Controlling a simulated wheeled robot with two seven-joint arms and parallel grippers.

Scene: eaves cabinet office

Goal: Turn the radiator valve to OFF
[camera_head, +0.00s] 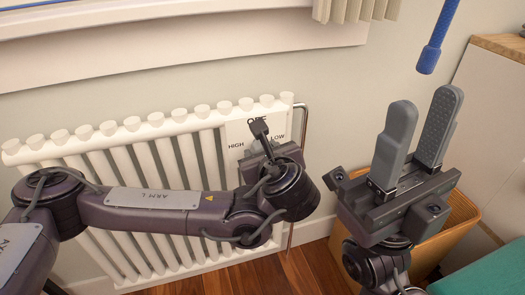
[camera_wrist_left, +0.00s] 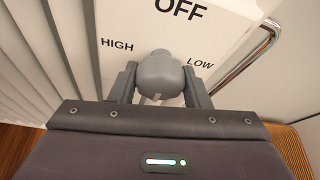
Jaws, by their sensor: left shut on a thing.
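The radiator valve is a grey round knob (camera_wrist_left: 160,72) in front of a white label plate (camera_wrist_left: 235,25). OFF is printed at the top of the plate, HIGH at left and LOW at right. A pale mark shows on the knob's lower side; I cannot tell which setting it points to. My left gripper (camera_wrist_left: 161,85) is shut on the knob, one finger on each side. In the head view the plate (camera_head: 238,131) is at the radiator's right end, and my left wrist hides the knob. My right gripper (camera_head: 424,99) is open and empty, fingers pointing up.
The white radiator (camera_head: 170,128) stands along the wall under the window sill (camera_head: 190,50). A metal pipe (camera_head: 304,125) runs down beside it. A wooden bin (camera_head: 462,215) stands behind my right gripper. A blue rod (camera_head: 432,50) hangs at the upper right.

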